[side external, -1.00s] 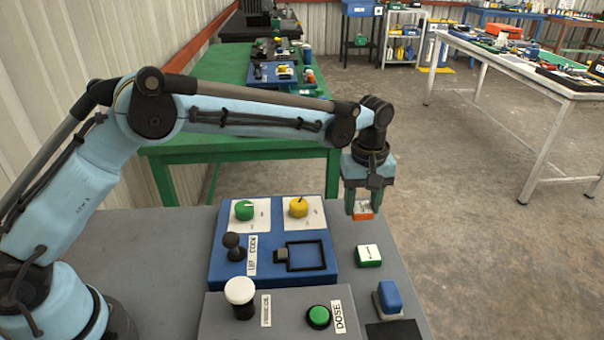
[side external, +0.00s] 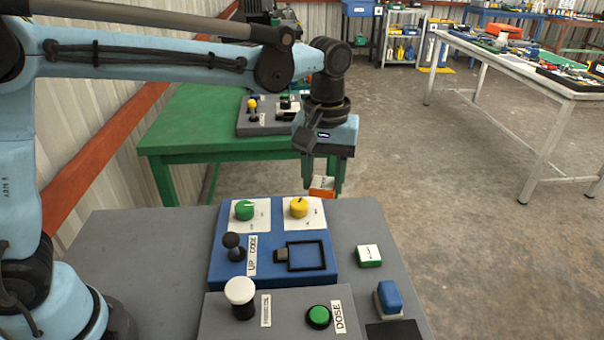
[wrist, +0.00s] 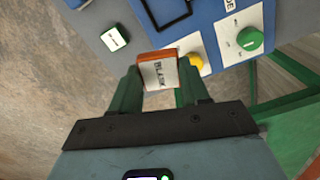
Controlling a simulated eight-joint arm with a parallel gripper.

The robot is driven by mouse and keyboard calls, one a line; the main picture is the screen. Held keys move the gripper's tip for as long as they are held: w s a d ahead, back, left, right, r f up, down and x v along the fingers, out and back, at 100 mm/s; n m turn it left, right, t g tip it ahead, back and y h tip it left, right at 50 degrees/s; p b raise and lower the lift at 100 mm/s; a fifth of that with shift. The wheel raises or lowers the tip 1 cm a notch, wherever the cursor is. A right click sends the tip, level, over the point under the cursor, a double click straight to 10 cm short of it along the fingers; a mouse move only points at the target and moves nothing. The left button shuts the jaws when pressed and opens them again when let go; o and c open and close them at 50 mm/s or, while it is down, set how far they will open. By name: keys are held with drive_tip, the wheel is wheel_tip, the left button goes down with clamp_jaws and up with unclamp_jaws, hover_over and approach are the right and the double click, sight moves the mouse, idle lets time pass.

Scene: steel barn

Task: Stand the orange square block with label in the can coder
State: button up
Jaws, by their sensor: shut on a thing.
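My gripper (side external: 325,180) is shut on the orange square block (side external: 322,188), which has a white labelled face. In the side view it holds the block in the air beyond the far edge of the blue can coder (side external: 222,268). In the wrist view the block (wrist: 157,54) sits between the fingertips of my gripper (wrist: 160,80), its label facing the camera. The coder carries a black square frame (side external: 327,256), which looks empty. The frame also shows in part at the top of the wrist view (wrist: 172,24).
The coder has a green knob (side external: 244,210), a yellow knob (side external: 298,207) and a black lever (side external: 234,247). A green block with a white face (side external: 369,257) and a blue block (side external: 389,297) lie right of it. A grey panel (side external: 275,326) stands in front.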

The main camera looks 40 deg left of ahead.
drive_tip(key=s+a+r+m, duration=0.3)
drive_tip(key=s+a+m, duration=0.35)
drive_tip(key=a, duration=0.75)
drive_tip(key=w+d+f+n, duration=0.2)
drive_tip(key=d+n, duration=0.1)
drive_tip(key=d, duration=0.5)
drive_tip(key=w+d+f+n, duration=0.2)
drive_tip(key=w+d+n, duration=0.1)
drive_tip(key=d, duration=0.5)
drive_tip(key=w+d+f+n, duration=0.2)
drive_tip(key=d+f+n, duration=0.1)
drive_tip(key=d, duration=0.5)
drive_tip(key=shift+w+d+n, duration=0.25)
drive_tip(key=shift+w+n, duration=0.15)
drive_tip(key=shift+n, duration=0.05)
hover_over(358, 228)
wheel_tip(358, 228, down, 7)
drive_tip(key=shift+r, duration=0.1)
drive_tip(key=shift+f, duration=1.9)
drive_tip(key=shift+f, duration=0.25)
